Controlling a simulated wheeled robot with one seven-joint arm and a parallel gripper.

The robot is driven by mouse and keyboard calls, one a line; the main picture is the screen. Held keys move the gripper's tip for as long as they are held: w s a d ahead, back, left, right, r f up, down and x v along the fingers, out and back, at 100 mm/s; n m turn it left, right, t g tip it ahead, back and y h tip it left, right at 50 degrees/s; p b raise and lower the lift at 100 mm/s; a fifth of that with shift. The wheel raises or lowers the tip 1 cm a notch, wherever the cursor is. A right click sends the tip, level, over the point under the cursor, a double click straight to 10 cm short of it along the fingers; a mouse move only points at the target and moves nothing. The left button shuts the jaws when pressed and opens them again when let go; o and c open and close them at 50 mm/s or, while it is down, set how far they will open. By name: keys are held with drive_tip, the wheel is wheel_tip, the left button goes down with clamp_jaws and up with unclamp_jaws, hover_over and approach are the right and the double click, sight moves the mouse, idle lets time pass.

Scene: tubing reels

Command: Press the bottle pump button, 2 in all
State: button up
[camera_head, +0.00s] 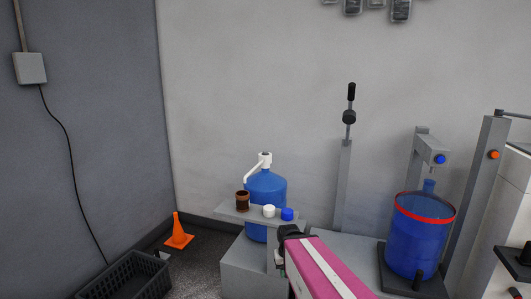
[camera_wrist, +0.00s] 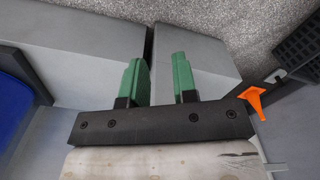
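The blue bottle (camera_head: 266,187) stands upright on a grey block, partly behind a small shelf. On its top is a white pump (camera_head: 264,160) with a spout bending down to the left. The pump button is too small to make out clearly. My gripper (camera_wrist: 161,80) has two green fingers held apart with nothing between them, above grey blocks and floor. In the head view my pink arm comes up from the bottom, its dark end just right of and below the bottle, apart from the pump; the fingers are hidden there.
A grey shelf (camera_head: 234,214) in front of the bottle carries a brown cup (camera_head: 242,201), a white cap (camera_head: 268,211) and a blue cap (camera_head: 287,214). A blue drum (camera_head: 418,240) stands right. An orange cone (camera_head: 178,232) and black crate (camera_head: 125,278) are left. Wall space above the pump is clear.

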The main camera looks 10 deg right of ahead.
clamp_jaws()
idle(1.4)
